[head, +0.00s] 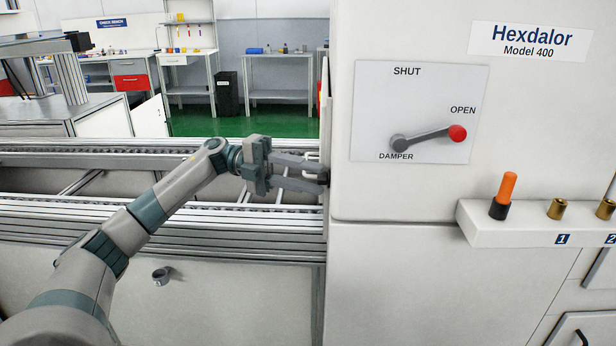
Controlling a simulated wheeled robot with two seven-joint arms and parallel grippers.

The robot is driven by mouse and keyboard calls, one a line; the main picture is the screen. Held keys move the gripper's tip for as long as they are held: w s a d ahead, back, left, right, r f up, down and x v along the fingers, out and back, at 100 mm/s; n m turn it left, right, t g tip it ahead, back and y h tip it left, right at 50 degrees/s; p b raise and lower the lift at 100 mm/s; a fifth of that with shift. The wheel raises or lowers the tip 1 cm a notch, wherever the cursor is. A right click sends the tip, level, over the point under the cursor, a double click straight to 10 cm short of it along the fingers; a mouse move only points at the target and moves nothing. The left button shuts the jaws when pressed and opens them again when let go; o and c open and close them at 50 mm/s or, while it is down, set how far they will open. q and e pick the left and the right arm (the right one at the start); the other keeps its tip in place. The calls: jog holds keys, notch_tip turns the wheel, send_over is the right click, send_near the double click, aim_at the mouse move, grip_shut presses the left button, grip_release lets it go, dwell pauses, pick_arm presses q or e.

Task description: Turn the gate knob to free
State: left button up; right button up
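A small grey knob-like part (161,275) sticks out of the pale front panel below the conveyor, at the lower left. It carries no readable label, so I cannot tell whether it is the gate knob or how it is set. My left gripper (322,180) is above and to the right of it, over the conveyor beside the machine's left edge. Its fingers point right with a gap between them, and I see nothing held. Whether the fingertips touch the machine's side I cannot tell. My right gripper is out of view.
The conveyor (100,211) runs across the left. The tall white machine (420,200) blocks the right. Its damper lever (425,138) has a red ball end near OPEN. A shelf (530,230) holds an orange-handled item (507,188) and brass pieces. Benches stand behind.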

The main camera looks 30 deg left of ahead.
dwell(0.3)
